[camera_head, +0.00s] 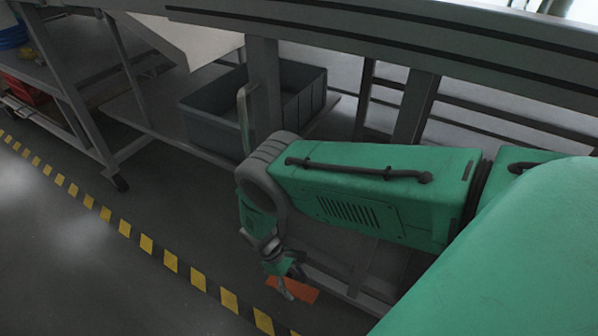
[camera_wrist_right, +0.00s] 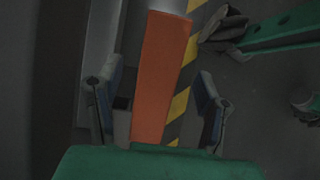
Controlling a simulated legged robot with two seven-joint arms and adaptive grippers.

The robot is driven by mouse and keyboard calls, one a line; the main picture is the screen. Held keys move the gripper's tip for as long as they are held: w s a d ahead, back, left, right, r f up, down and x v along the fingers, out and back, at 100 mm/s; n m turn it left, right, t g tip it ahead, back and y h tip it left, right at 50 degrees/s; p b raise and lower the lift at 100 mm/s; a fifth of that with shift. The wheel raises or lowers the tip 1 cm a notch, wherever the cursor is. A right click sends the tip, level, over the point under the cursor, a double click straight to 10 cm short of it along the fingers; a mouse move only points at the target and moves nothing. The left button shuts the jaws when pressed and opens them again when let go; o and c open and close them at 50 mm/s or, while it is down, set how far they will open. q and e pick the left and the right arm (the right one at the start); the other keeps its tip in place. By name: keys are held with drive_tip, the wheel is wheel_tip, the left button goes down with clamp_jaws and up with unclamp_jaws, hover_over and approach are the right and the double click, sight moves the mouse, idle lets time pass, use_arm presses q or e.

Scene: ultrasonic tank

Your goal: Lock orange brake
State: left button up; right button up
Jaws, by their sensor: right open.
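The orange brake (camera_head: 296,290) is a flat orange bar low down by the cart's foot in the head view, partly hidden behind my right gripper (camera_head: 284,277). In the right wrist view the brake (camera_wrist_right: 160,75) runs from top to bottom through the middle. The two fingers of my right gripper (camera_wrist_right: 154,90) stand apart, one on each side of the brake, with a gap on both sides. The gripper is open and holds nothing. The brake's lower end is hidden behind my gripper's green body. My left gripper is not in view.
A grey bin (camera_head: 225,105) stands on a low shelf behind my right arm. A rail (camera_head: 400,35) and upright posts cross the top. A wheeled rack (camera_head: 75,95) is at the left. Yellow-black floor tape (camera_head: 170,261) runs diagonally; the floor left of it is clear.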

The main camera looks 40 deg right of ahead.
sight(289, 287)
drive_tip(key=v, duration=0.3)
drive_tip(key=shift+w+a+r, duration=0.2)
drive_tip(key=shift+a+r, duration=0.05)
drive_tip(key=shift+w+a+r, duration=0.1)
drive_tip(key=shift+a+r, duration=0.1)
drive_tip(key=shift+r, duration=0.1)
drive_tip(key=shift+d+f, duration=0.1)
drive_tip(key=shift+d, duration=0.1)
